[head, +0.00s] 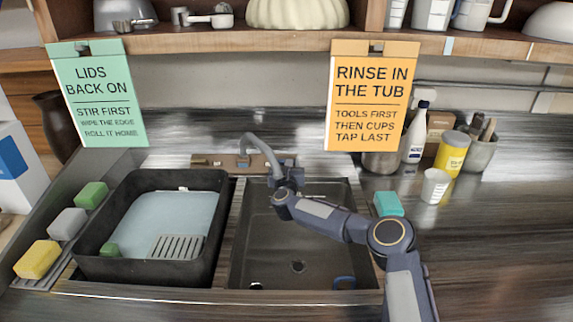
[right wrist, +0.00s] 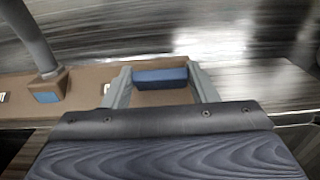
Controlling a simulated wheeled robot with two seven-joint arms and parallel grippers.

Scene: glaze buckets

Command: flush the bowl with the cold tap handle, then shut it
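The dark sink bowl (head: 262,240) sits in the middle of the counter in the head view, with a round drain in its floor. The grey tap spout (head: 262,143) arches over its back edge; no water stream shows. The blue tap handle (right wrist: 160,77) is on the brown tap base in the right wrist view. My right gripper (right wrist: 160,82) has its fingers spread on either side of the handle, close to its ends; whether they press on it is unclear. In the head view my right gripper (head: 289,174) is at the tap base, hiding the handle. My left gripper is out of view.
A black tub (head: 94,231) with pale blue content and a grate stands left of the sink. Coloured sponges lie further left. A teal block (head: 388,204), a white cup (head: 435,186) and bottles stand right. Two signs hang from the shelf above.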

